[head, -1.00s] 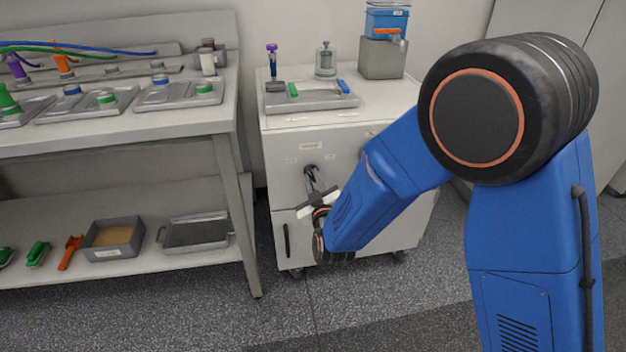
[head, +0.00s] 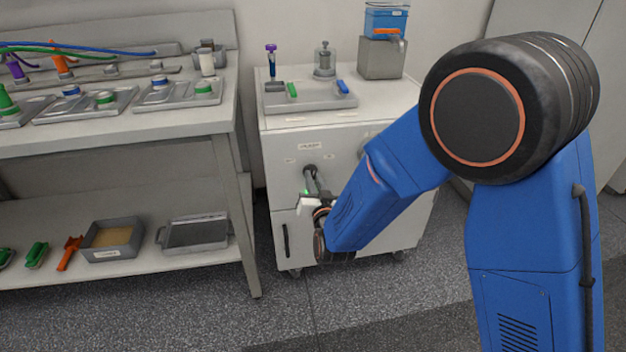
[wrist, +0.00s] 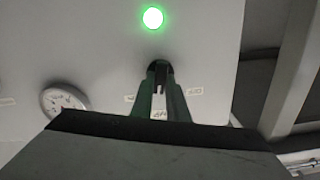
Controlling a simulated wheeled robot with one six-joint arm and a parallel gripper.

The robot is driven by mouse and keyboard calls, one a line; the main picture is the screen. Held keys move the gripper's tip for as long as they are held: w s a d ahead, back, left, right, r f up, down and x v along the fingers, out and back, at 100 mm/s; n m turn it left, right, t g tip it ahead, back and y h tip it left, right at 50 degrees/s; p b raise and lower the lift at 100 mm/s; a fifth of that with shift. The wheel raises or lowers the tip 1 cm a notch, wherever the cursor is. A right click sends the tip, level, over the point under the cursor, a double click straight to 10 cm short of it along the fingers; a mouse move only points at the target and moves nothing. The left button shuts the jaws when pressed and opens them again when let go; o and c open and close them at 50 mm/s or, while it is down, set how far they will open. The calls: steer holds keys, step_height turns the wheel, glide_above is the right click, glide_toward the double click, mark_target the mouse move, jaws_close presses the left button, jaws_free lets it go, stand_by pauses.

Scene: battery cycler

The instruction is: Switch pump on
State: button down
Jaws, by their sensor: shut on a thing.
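The pump switch is a dark knob (head: 310,168) on the front of the white cabinet (head: 345,222). My gripper (wrist: 158,68) reaches up to the front panel and its fingers are shut on the knob. A round green light (wrist: 153,17) glows on the panel close to the fingertips. It shows as a small green spot in the head view (head: 307,191), just below the knob.
A round gauge (wrist: 64,101) sits on the same panel. A grey tray (head: 310,96) and a blue container (head: 386,22) are on the cabinet top. A bench (head: 150,128) stands close on the left, its leg near the cabinet. The floor in front is open.

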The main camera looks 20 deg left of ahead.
steer(key=shift+m, duration=1.3)
steer(key=shift+f, duration=0.1)
steer(key=c, duration=1.7)
jaws_free()
steer(key=shift+d, duration=0.1)
